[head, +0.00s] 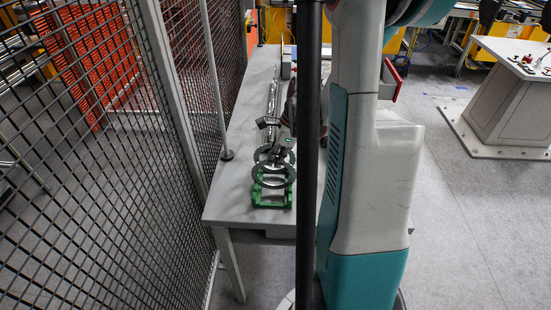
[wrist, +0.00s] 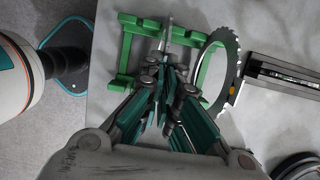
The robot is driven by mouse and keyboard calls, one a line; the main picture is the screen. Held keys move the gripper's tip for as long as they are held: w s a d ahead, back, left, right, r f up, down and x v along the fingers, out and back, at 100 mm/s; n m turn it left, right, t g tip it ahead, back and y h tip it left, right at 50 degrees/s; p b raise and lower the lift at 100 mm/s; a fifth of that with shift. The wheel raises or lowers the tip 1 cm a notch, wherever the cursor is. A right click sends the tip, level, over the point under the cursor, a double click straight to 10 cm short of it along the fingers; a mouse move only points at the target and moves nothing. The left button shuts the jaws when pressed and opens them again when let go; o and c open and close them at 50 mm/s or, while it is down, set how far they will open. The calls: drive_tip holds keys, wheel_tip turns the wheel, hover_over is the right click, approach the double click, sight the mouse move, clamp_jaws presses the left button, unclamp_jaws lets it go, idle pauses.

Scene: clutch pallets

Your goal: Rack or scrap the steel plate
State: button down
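My gripper (wrist: 165,65) is shut on a thin steel plate (wrist: 167,31), seen nearly edge-on in the wrist view. In the head view this plate (head: 272,186) is a ring facing the camera, at the green rack (head: 272,201) near the table's front end. The rack also shows in the wrist view (wrist: 126,48), under and around the plate. I cannot tell whether the plate's lower edge touches it. My gripper (head: 281,148) is partly hidden in the head view.
The grey table (head: 236,190) is bare left of the rack. A long metal rail (wrist: 285,75) lies beyond the toothed ring. A wire-mesh fence (head: 100,170) runs along the left. My arm and a dark pole hide the table's right side.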

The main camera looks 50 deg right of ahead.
drive_tip(key=c, duration=2.3)
unclamp_jaws()
drive_tip(key=shift+f, duration=0.1)
drive_tip(key=o, duration=0.6)
drive_tip(key=shift+r+p, duration=2.7)
drive_tip(key=shift+r, duration=1.35)
